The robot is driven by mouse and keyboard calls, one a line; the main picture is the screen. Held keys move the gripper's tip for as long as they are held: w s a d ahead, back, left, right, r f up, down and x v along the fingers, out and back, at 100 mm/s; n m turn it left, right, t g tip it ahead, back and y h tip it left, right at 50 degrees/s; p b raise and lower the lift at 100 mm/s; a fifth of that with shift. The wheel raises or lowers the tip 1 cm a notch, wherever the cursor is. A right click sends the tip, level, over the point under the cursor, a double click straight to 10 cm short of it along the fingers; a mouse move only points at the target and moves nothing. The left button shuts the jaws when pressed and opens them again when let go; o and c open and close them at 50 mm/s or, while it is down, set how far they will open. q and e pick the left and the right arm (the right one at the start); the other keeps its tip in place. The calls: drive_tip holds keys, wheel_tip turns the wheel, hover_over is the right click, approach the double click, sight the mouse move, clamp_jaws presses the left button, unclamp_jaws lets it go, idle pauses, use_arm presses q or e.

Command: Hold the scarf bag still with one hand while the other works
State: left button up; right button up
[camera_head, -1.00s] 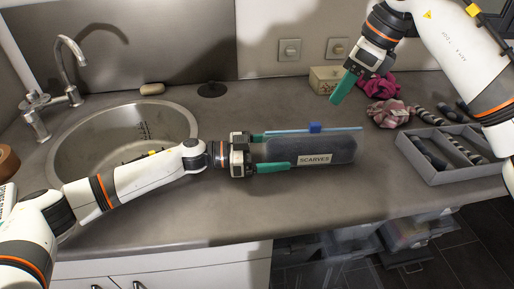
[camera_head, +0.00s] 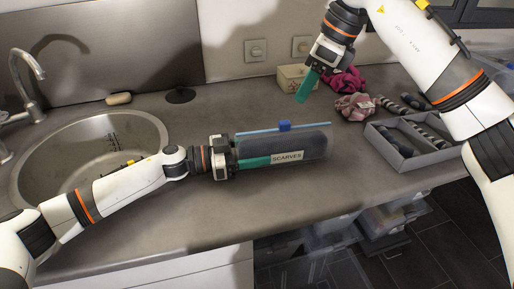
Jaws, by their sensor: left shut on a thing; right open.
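The scarf bag (camera_head: 308,146) is a dark, see-through pouch with a "SCARVES" label on its front. It lies on the counter right of the sink. A light blue zip strip runs along its top edge, with a blue slider (camera_head: 285,125) near the middle. My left gripper (camera_head: 255,149) is shut on the left end of the bag, its green fingers along the front and back; the back finger is mostly hidden. My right gripper (camera_head: 306,87) is open and empty, above and behind the bag, green fingers pointing down; they overlap in this view.
A grey divided tray (camera_head: 408,163) with rolled dark and striped items stands right of the bag. Pink scrunchies (camera_head: 352,107) and a cream box (camera_head: 293,77) lie behind. The sink (camera_head: 95,160) is at left. The counter's front edge is below the bag.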

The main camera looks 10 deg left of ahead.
sight(286, 126)
drive_tip(key=s+a+f+m+g+y, duration=0.15)
drive_tip(key=s+a+y, duration=0.35)
drive_tip(key=a+y, duration=0.5)
drive_tip(key=s+a+r+m+y, duration=0.5)
drive_tip(key=a+m+y, duration=0.1)
drive_tip(key=y, duration=0.1)
drive_tip(key=w+d+m+t+h, duration=0.15)
drive_tip(key=d+m+t, duration=0.25)
drive_tip(key=m+t, duration=0.65)
drive_tip(key=w+d+m+t+h, duration=0.15)
drive_tip(key=d+m+t, duration=0.4)
drive_tip(key=m, duration=0.85)
drive_tip(key=s+d+f+m+t+h, duration=0.1)
drive_tip(key=d+f+m+h, duration=0.2)
drive_tip(key=f+m+h, duration=0.4)
drive_tip(key=d+f+m+t+h, duration=0.1)
drive_tip(key=d+f+m+h, duration=0.2)
drive_tip(key=f+m+h, duration=0.35)
drive_tip(key=w+a, duration=0.1)
drive_tip(key=w, duration=0.2)
drive_tip(key=w+a+m+y, duration=0.1)
drive_tip(key=w, duration=0.3)
drive_tip(key=w+a+m, duration=0.1)
drive_tip(key=w+a, duration=0.1)
drive_tip(key=w, duration=0.1)
drive_tip(key=shift+w+f, duration=0.3)
drive_tip(key=shift+w, duration=0.1)
